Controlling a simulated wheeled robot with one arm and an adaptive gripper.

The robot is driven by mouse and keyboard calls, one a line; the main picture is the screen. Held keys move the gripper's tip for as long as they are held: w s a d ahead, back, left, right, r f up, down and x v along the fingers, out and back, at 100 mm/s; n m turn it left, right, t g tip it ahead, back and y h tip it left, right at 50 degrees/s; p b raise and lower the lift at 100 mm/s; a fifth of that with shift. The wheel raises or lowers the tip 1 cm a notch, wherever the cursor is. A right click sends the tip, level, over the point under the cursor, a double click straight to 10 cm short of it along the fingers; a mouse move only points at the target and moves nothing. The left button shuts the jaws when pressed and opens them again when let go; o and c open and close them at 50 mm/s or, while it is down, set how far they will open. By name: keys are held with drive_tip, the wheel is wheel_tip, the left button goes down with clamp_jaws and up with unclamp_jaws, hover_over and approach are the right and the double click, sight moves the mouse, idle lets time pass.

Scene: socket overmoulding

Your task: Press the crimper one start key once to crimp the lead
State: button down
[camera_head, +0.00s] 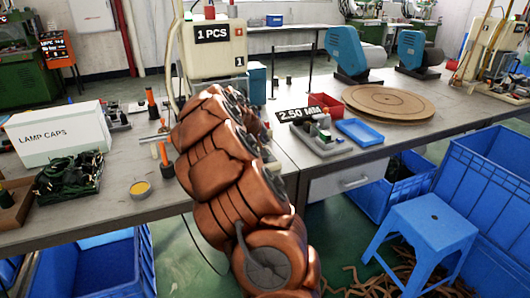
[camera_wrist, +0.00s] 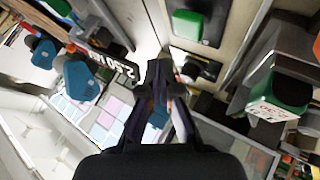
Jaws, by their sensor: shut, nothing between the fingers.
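Crimper one (camera_head: 212,62) is the cream machine marked "1 PCS" and "1", standing at the back of the bench in the head view. My copper-coloured arm reaches up in front of its lower part and hides it. My gripper is hidden by the arm in that view. In the wrist view my gripper (camera_wrist: 160,72) is shut and empty, its dark fingertips together beside a pale machine panel (camera_wrist: 232,45). A green rounded part (camera_wrist: 201,22) and a black part lie on or near that panel. I cannot tell which part is the start key, or whether the fingertips touch anything.
A red bin (camera_head: 325,104), a blue tray (camera_head: 359,132) and a round brown board (camera_head: 389,102) are right. A blue stool (camera_head: 427,220) stands in front.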

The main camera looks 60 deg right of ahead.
drive_tip(key=shift+r+p, duration=0.3)
drive_tip(key=shift+r, duration=0.9)
